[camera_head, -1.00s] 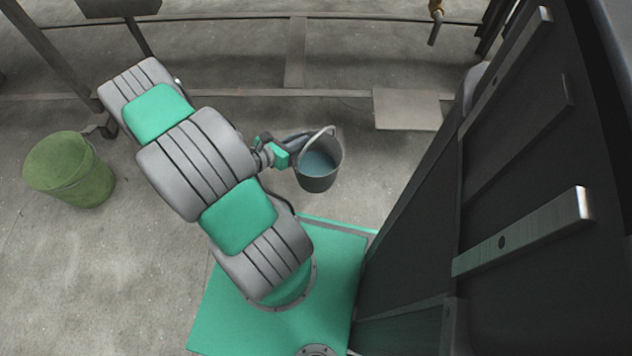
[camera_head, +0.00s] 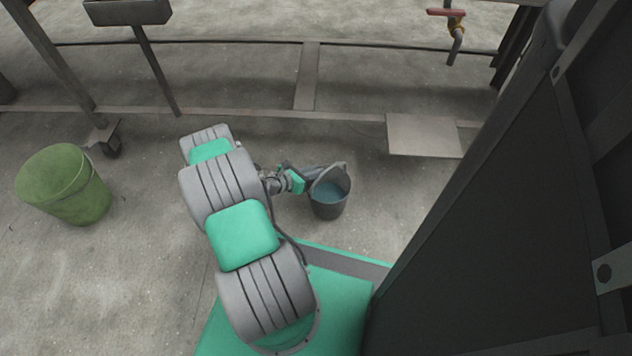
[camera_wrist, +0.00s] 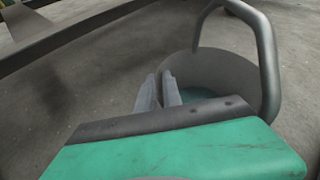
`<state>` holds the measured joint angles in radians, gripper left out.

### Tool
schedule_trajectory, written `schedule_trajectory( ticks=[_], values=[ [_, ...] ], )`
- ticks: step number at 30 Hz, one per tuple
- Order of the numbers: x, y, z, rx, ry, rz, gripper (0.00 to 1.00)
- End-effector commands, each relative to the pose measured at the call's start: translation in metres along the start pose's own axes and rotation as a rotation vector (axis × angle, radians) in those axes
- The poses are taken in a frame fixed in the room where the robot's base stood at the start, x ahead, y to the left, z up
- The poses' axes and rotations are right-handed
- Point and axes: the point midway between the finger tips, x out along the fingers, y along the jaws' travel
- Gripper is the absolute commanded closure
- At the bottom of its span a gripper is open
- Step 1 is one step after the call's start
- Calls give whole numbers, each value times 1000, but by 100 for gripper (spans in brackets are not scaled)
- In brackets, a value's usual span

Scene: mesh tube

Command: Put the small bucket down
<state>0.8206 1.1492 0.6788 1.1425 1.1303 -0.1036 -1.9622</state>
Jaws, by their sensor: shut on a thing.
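The small bucket (camera_head: 329,205) is dark grey and stands upright, with bluish water inside. Its handle arches up over the rim. My gripper (camera_head: 309,176) reaches it from the left and is shut on it near the rim. In the wrist view my gripper's fingers (camera_wrist: 160,92) meet the near side of the bucket (camera_wrist: 222,72), and the handle rises at the right. The exact grip point is partly hidden by the gripper body. I cannot tell whether the bucket's bottom touches the floor.
A green bucket (camera_head: 65,185) stands on the floor at the left. A metal frame with a flat plate (camera_head: 424,135) runs across the back, and a tap with a red handle (camera_head: 452,25) is at the upper right. The concrete floor around the small bucket is clear.

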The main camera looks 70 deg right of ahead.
Motion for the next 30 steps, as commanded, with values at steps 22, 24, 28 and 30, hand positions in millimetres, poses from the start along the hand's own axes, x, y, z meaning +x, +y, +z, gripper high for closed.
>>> schedule_trajectory(
  ticks=[22, 24, 28, 30],
  values=[
    [31, 18, -37, 1, -4, -1, 100],
    [32, 18, -39, 1, -1, 0, 87],
    [32, 18, -40, 1, -1, 0, 76],
    [32, 18, -40, 1, -1, 0, 70]
  ],
)
